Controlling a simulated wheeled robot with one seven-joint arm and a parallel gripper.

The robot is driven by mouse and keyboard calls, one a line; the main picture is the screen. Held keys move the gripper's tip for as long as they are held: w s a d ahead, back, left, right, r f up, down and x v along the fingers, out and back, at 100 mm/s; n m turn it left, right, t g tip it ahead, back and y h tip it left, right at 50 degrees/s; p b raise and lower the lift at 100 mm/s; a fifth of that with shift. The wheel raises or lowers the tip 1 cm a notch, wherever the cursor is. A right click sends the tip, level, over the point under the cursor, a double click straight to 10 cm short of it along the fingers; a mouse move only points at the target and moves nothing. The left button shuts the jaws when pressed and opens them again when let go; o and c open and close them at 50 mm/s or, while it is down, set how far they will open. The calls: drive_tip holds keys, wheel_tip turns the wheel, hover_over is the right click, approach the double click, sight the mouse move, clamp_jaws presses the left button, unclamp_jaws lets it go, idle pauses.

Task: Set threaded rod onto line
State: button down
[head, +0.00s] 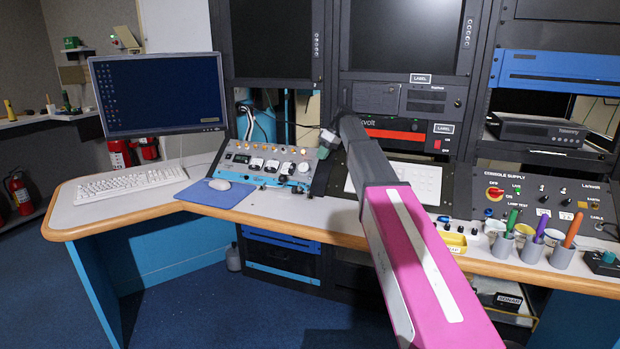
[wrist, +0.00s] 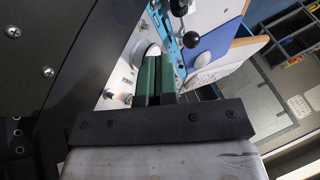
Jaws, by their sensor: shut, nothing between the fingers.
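I cannot make out a threaded rod or a marked line in either view. My gripper (head: 323,152) is over the right end of the sloped grey-blue control panel (head: 262,164) in the head view. In the wrist view its two green fingers (wrist: 157,66) are shut together with nothing between them. They point at the panel, close to a pale round part (wrist: 147,50). My gripper and arm hide part of the panel's right end.
A blue mat (head: 214,193) with a white mouse (head: 219,184) and a keyboard (head: 128,184) lie left of the panel. Cups with coloured markers (head: 536,229) and a yellow tray (head: 453,241) stand on the right.

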sight(310, 184)
drive_tip(key=shift+w+a+f, duration=0.1)
drive_tip(key=shift+w+f, duration=0.1)
drive_tip(key=shift+f, duration=0.05)
drive_tip(key=x, duration=1)
drive_tip(key=shift+s+a+f, duration=0.15)
drive_tip(key=shift+s+a, duration=0.1)
drive_tip(key=shift+s, duration=0.3)
drive_tip(key=shift+s+a+f, duration=0.1)
drive_tip(key=shift+s+a, duration=0.2)
drive_tip(key=shift+s, duration=0.2)
drive_tip(key=shift+s+a+f, duration=0.3)
drive_tip(key=shift+s+a, duration=0.1)
drive_tip(key=shift+s, duration=0.1)
